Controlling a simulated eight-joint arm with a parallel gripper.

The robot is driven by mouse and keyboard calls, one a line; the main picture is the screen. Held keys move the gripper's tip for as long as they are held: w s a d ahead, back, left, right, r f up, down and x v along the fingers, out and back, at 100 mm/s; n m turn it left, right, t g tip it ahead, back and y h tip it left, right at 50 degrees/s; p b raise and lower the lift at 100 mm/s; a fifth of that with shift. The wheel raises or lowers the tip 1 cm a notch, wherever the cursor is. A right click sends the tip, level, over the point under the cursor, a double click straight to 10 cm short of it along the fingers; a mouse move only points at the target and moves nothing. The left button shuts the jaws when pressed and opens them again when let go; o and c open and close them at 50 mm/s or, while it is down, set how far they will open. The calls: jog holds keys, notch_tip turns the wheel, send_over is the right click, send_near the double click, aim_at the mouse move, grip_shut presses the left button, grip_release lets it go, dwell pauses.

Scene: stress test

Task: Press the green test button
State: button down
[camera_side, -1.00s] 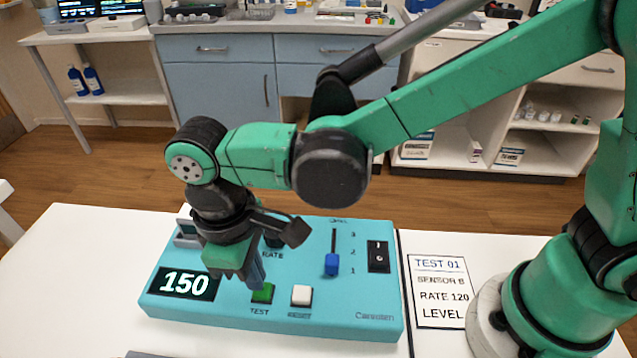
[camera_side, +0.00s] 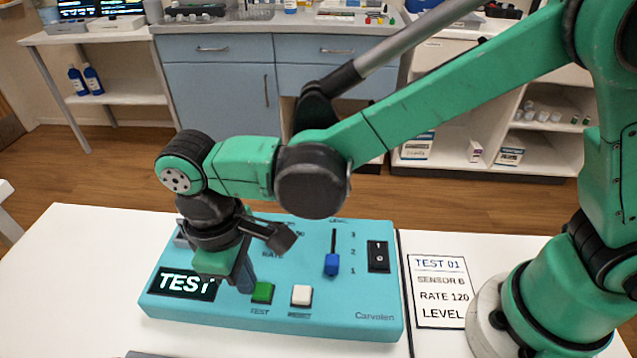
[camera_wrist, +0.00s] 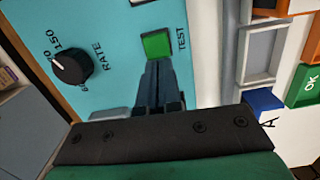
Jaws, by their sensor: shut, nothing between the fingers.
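The green test button (camera_side: 263,292) sits on the front of the teal panel (camera_side: 350,312), left of the white reset button (camera_side: 302,295). It also shows in the wrist view (camera_wrist: 157,45), just beyond my fingertips. My gripper (camera_side: 246,284) is shut and empty, its fingertips just left of the green button in the side view. In the wrist view my fingers (camera_wrist: 158,68) point at the button's near edge; I cannot tell whether they touch it. The panel's display (camera_side: 186,284) reads TEST, its right end partly hidden by my gripper.
A blue slider (camera_side: 332,264) and a black rocker switch (camera_side: 378,256) stand on the panel's right. The rate knob (camera_wrist: 73,67) shows in the wrist view. A printed card (camera_side: 437,291) lies right of the panel, reading TEST 01, SENSOR B, RATE 120, LEVEL.

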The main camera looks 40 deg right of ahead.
jog(key=shift+w+a+r, duration=0.25)
jog(key=shift+w+a, duration=0.35)
jog(key=shift+w+a+r, duration=0.1)
jog(key=shift+r, duration=1.3)
jog(key=shift+w+a+r, duration=0.1)
jog(key=shift+r, duration=1.3)
jog(key=shift+r, duration=0.1)
notch_tip(320, 180, up, 9)
jog(key=shift+d, duration=0.15)
